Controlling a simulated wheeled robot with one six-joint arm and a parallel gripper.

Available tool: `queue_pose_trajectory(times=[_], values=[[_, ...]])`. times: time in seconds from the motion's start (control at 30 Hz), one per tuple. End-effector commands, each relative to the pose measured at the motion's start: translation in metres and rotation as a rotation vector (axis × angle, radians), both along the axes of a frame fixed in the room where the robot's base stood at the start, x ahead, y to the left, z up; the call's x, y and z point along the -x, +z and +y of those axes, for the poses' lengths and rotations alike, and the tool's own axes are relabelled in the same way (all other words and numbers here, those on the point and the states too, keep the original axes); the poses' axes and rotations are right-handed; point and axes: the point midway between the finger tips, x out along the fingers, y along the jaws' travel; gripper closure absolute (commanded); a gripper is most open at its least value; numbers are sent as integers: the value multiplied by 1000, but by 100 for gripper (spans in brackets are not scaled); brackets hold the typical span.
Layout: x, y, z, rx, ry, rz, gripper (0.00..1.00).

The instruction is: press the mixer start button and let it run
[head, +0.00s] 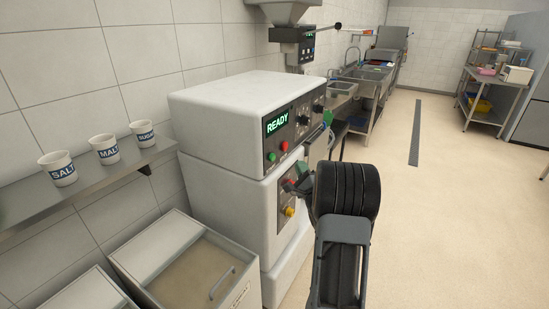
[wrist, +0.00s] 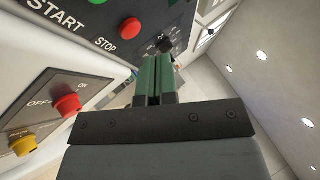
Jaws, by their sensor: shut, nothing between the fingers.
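A white machine (head: 235,105) has a dark control panel with a lit display (head: 276,122) reading READY. Its green start button (head: 271,156) sits left of the red stop button (head: 284,146). In the wrist view the green button (wrist: 97,1) is cut by the top edge, near the word START; the red button (wrist: 130,28) is beside STOP. My gripper (wrist: 156,62) has its green fingers shut and empty, apart from both buttons, below and right of the red one in that view. In the head view my arm partly hides the gripper.
A lower panel carries a red knob (wrist: 68,105) marked OFF and ON, and a yellow knob (wrist: 22,145). Labelled cups (head: 107,149) stand on a wall shelf at left, above a lidded bin (head: 160,250).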

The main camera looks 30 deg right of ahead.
Motion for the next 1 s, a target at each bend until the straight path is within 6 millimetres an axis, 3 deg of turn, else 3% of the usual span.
queue_pose_trajectory(times=[0.5, 1.0], values=[[-50, -1, 27, 1, 0, 0, 100], [-59, 0, 32, 0, 0, 0, 100]])
